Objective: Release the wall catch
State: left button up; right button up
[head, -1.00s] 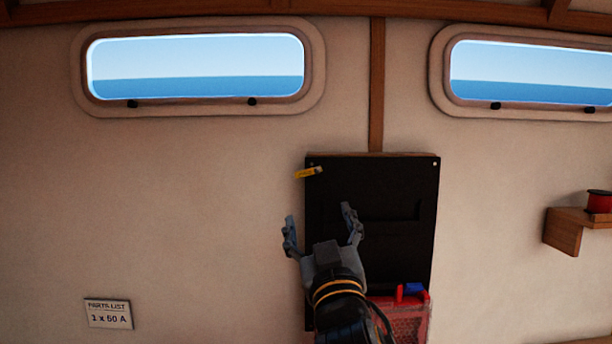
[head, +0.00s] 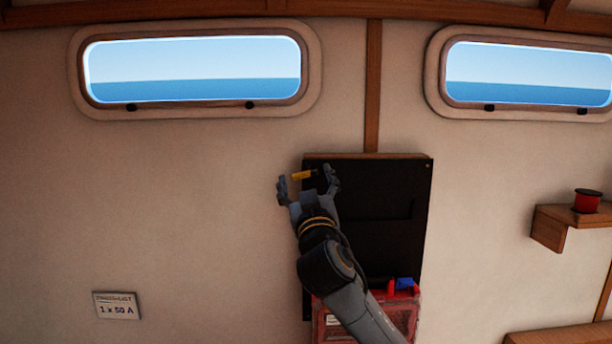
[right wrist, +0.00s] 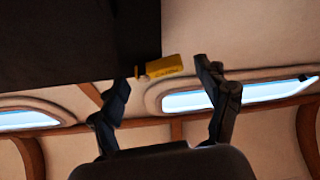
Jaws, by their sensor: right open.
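The wall catch is a small yellow tab (head: 301,176) at the top left corner of a black wall panel (head: 375,215). It also shows in the right wrist view (right wrist: 164,66), jutting from the panel's dark edge. My right gripper (head: 307,182) is open, with one finger on each side of the yellow tab in the head view. In the right wrist view the tab lies beyond and between the fingertips (right wrist: 160,75). I cannot tell whether a finger touches it. My left gripper is not in view.
A red bin (head: 402,312) with red and blue items sits below the panel, partly behind my right arm. A wooden shelf (head: 550,228) with a red spool (head: 586,201) is at the right. A label (head: 117,306) is on the wall at lower left.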

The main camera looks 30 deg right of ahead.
jog(key=c, duration=1.2)
jog(key=shift+o, duration=0.2)
jog(key=m+h+b, duration=0.1)
jog(key=m+b, duration=0.1)
jog(key=b, duration=0.1)
jog(key=shift+f+m+h, duration=0.1)
jog(key=shift+m+h, duration=0.2)
jog(key=shift+m, duration=0.1)
jog(key=shift+a+r+m+g+h+b, duration=0.1)
jog(key=shift+r+m+g+h+b, duration=0.25)
jog(key=shift+m+b, duration=0.45)
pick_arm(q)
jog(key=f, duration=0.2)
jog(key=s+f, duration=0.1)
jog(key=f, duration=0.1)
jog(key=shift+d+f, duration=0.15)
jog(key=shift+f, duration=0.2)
pick_arm(e)
jog(key=o, duration=1.2)
jog(key=shift+c, duration=0.2)
